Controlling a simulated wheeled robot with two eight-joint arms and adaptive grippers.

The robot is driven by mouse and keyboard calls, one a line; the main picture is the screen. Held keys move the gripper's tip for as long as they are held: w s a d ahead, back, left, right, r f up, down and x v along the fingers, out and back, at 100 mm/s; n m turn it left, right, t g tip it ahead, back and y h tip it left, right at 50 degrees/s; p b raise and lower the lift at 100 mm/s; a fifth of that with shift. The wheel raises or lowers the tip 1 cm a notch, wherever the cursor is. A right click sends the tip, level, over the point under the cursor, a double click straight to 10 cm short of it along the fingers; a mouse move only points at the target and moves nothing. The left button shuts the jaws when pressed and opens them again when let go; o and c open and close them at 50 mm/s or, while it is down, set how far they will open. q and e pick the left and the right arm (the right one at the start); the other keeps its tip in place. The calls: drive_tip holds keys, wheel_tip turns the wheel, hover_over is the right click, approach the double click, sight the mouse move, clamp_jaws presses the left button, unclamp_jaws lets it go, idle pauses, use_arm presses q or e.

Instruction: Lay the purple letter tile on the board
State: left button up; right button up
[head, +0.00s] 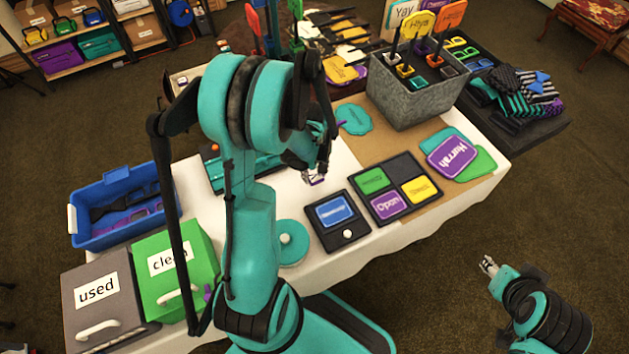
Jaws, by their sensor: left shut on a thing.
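My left gripper (319,168) is in the middle of the view, partly hidden behind its own arm. It is shut on a small purple and white piece, which looks like the purple letter tile (314,179), held above the white tabletop; its letter is too small to read. To its right lies a dark board (401,166) with a green card, a purple "Open" card and a yellow card; its upper right cell is bare. A smaller dark panel with a blue card (334,210) lies left of that board. My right gripper (488,265) is off the table's front right, over the floor; its jaw opening is unclear.
A grey bin (407,98) with upright signs stands behind the board. A purple "Hurrah" sign (452,156) lies on green ones at right. A blue crate (125,232) and the "used" (98,318) and "clean" (160,240) boxes stand at left.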

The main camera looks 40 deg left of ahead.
sight(314, 176)
use_arm(q)
wheel_tip(314, 176, down, 4)
drive_tip(key=shift+f+b, duration=0.1)
drive_tip(key=shift+b, duration=0.85)
drive_tip(key=shift+r, duration=0.2)
drive_tip(key=shift+f, duration=0.25)
drive_tip(key=o, duration=0.9)
drive_tip(key=shift+o, duration=0.2)
drive_tip(key=shift+r, duration=0.1)
